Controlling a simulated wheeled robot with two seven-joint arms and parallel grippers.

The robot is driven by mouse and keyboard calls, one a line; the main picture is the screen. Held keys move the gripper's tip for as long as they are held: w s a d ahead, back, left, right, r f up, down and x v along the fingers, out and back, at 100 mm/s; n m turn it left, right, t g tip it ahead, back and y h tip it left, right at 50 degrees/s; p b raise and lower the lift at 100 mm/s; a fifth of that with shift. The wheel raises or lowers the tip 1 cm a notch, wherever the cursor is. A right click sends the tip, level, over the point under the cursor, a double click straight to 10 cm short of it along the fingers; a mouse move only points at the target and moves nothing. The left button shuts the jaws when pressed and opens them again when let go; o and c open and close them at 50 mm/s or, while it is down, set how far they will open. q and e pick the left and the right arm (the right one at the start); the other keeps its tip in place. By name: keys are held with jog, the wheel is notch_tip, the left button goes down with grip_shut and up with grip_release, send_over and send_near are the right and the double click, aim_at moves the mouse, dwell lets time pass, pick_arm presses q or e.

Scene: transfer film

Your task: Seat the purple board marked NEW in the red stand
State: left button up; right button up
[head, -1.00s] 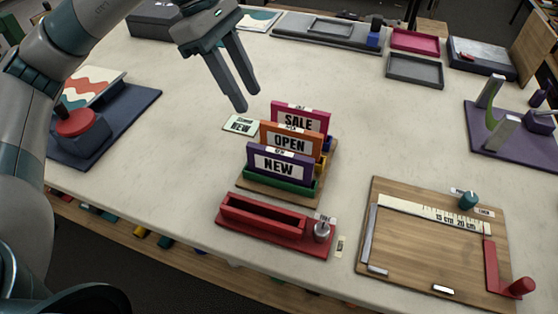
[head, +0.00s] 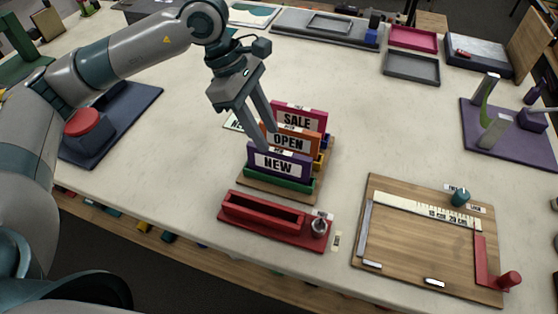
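The purple board marked NEW (head: 291,166) stands upright in the front slot of a green-fronted rack (head: 277,186). An orange OPEN board (head: 308,141) and a pink SALE board (head: 311,119) stand behind it. The red stand (head: 262,228) lies in front of the rack, its long slot empty, with a grey knob (head: 319,227) at its right end. My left gripper (head: 268,141) is open, its fingers pointing down just above the top edge of the purple board's left half. Whether they straddle the board or touch it, I cannot tell. My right gripper is out of view.
A wooden board with a ruler strip (head: 415,250) lies to the right of the red stand. A purple base with grey uprights (head: 520,150) stands at the far right. A blue mat (head: 138,102) with a red-topped device is at the left. The table's front edge runs close before the red stand.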

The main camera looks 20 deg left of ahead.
aim_at(277, 151)
pick_arm(q)
jog(key=shift+x, duration=1.35)
jog(key=shift+p, duration=0.35)
jog(key=shift+d+f+p, duration=0.25)
jog(key=shift+f+p, duration=0.15)
jog(key=shift+p, duration=0.2)
jog(key=p+x, duration=0.2)
jog(key=x, duration=0.1)
jog(key=shift+d+f, duration=0.2)
jog(key=shift+f, duration=0.4)
jog(key=shift+w, duration=0.1)
jog(key=shift+f+b, duration=0.2)
jog(key=shift+b, duration=0.55)
grip_shut()
